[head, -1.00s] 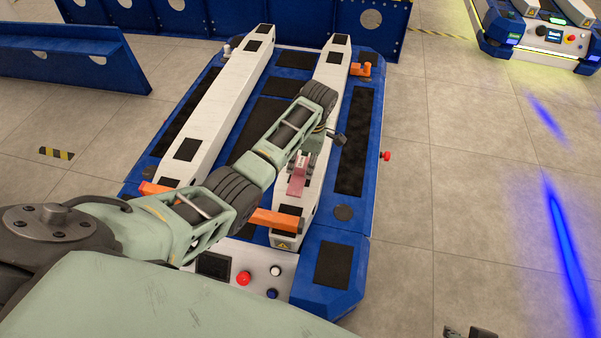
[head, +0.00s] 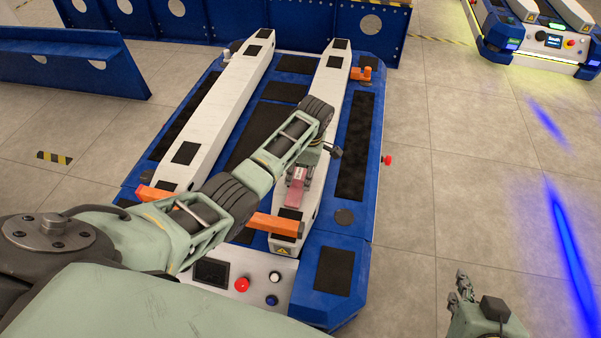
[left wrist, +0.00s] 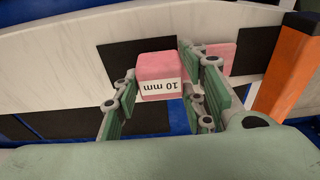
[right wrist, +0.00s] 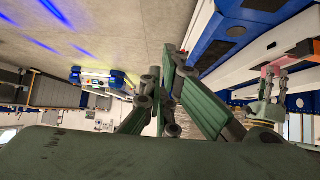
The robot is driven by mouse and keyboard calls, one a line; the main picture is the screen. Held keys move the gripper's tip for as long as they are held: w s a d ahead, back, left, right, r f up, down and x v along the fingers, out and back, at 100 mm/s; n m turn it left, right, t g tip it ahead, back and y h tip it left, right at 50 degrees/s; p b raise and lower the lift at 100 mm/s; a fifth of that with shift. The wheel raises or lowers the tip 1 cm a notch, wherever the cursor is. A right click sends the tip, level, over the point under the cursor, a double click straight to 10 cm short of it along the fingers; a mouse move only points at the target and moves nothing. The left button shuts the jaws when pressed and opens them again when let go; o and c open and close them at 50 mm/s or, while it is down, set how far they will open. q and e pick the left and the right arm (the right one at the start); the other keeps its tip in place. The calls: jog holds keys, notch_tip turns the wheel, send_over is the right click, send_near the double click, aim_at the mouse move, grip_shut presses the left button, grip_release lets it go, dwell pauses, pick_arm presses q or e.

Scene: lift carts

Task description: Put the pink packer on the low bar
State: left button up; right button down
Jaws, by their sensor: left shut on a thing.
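The pink packer (left wrist: 160,72), a block with a white "10 mm" label, is between the fingers of my left gripper (left wrist: 160,100), which is shut on it. In the head view the pink packer (head: 296,190) is over the near part of the right white bar (head: 330,85). I cannot tell whether it touches the bar. A second pink patch (left wrist: 221,55) shows behind a finger in the left wrist view. I cannot tell what it belongs to. The left white bar (head: 222,105) runs beside it. My right gripper (head: 462,288) is open and empty, right of the cart.
Both bars lie on a blue cart (head: 335,268) with black pads. Orange stops (head: 275,225) stand at the bars' near ends; another orange part (head: 362,73) is at the far right. A blue frame (head: 70,62) is at left. Another cart (head: 540,35) stands far right. Floor on the right is clear.

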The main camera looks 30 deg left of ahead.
pick_arm(q)
jog(key=shift+f, duration=0.15)
jog(key=o, duration=1.2)
